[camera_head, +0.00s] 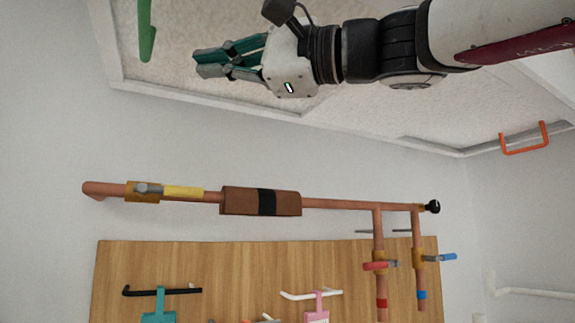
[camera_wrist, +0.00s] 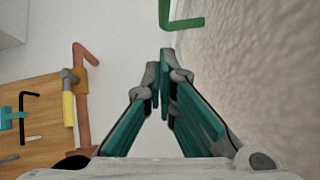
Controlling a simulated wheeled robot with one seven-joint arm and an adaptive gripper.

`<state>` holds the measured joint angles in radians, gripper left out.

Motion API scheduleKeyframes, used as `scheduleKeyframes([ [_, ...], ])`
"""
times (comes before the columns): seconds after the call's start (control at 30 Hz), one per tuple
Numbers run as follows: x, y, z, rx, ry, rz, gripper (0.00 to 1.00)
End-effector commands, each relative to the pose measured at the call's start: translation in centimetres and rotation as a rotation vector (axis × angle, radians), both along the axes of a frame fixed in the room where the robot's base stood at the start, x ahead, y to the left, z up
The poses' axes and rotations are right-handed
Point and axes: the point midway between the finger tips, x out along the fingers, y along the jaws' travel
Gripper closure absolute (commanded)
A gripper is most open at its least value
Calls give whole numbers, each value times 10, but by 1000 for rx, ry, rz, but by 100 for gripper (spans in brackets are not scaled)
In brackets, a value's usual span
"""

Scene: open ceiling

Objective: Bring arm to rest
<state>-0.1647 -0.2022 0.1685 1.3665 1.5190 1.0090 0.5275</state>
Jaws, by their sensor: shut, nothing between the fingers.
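My gripper (camera_head: 197,62) is at the top of the head view, at the end of my white and black arm, which reaches in from the upper right. Its teal and grey fingers point left. In the wrist view my gripper (camera_wrist: 159,55) has its fingertips together with nothing between them. It touches nothing that I can see. The green bar (camera_head: 146,40) hangs left of the fingertips in the head view and shows beyond them in the wrist view (camera_wrist: 181,22).
A copper pipe (camera_head: 335,203) with a yellow-handled valve (camera_head: 183,191) and a brown block (camera_head: 240,200) runs along the wall. A wooden board (camera_head: 240,262) with hooks is below. An orange handle (camera_head: 523,139) is at right. The wall left of my gripper is bare.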

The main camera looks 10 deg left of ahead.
Motion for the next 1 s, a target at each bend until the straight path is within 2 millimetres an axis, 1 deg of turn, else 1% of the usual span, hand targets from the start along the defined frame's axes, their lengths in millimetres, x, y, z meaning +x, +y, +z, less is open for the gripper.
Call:
scheduleKeyframes([
  [0.03,0,-9,-4,0,0,0,100],
  [0.1,-2,-21,-5,0,0,-1,100],
  [0.3,-9,-54,-10,0,2,-1,100],
  [0.4,-12,-66,-11,0,1,0,100],
  [0.57,-15,-74,-12,-1,2,0,100],
  [0.6,-12,-75,-19,-18,3,-13,100],
  [0.67,-6,-78,-36,-63,0,-49,100],
  [0.77,9,-87,-85,-191,-11,-137,100],
  [0.8,15,-92,-110,-258,-17,-176,100],
  [0.87,23,-104,-150,-367,-30,-232,100],
  [0.9,26,-113,-176,-442,-40,-264,100],
  [0.97,30,-127,-215,-556,-56,-304,100],
  [1.0,31,-138,-241,-632,-65,-325,100],
])
